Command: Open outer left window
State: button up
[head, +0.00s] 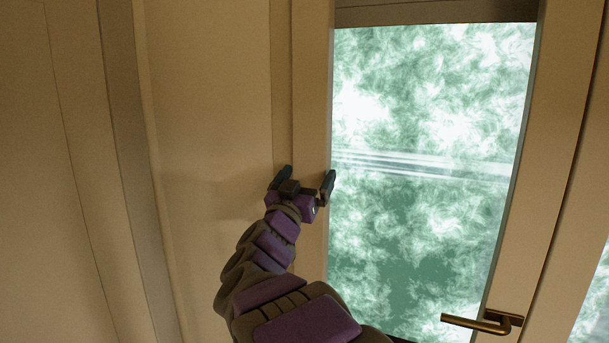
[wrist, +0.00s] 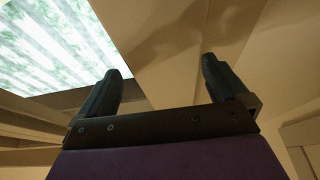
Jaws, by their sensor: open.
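A window (head: 312,90) with a cream frame and a bright green-white pane stands in front of me in the head view. Its bronze lever handle (head: 480,322) is at the lower right of the pane and points left, roughly level. My gripper (head: 305,173) is in front of the left side of the frame, well to the left of and above the handle. In the wrist view my gripper (wrist: 160,85) has its two dark fingers wide apart with nothing between them. The pane (wrist: 50,45) shows at the upper left there; the handle is not in that view.
A plain cream wall (head: 210,130) lies left of the window, with a vertical trim strip (head: 130,130) farther left. Part of another bright pane (head: 592,305) shows at the lower right edge. No loose objects show in front of the window.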

jog(key=shift+w+d+r+m+h, duration=0.2)
jog(key=shift+w+d+m+h, duration=0.1)
jog(key=shift+m+h, duration=0.1)
jog(key=shift+w+a+f, duration=0.2)
jog(key=shift+w+a, duration=0.1)
jog(key=shift+a, duration=0.45)
jog(key=shift+s+d+r, duration=0.1)
jog(key=shift+s+d, duration=0.1)
jog(key=shift+d, duration=0.3)
jog(key=shift+c, duration=1.2)
jog(key=shift+w+a, duration=0.1)
jog(key=shift+a, duration=0.15)
jog(key=c, duration=1)
jog(key=shift+c, duration=0.2)
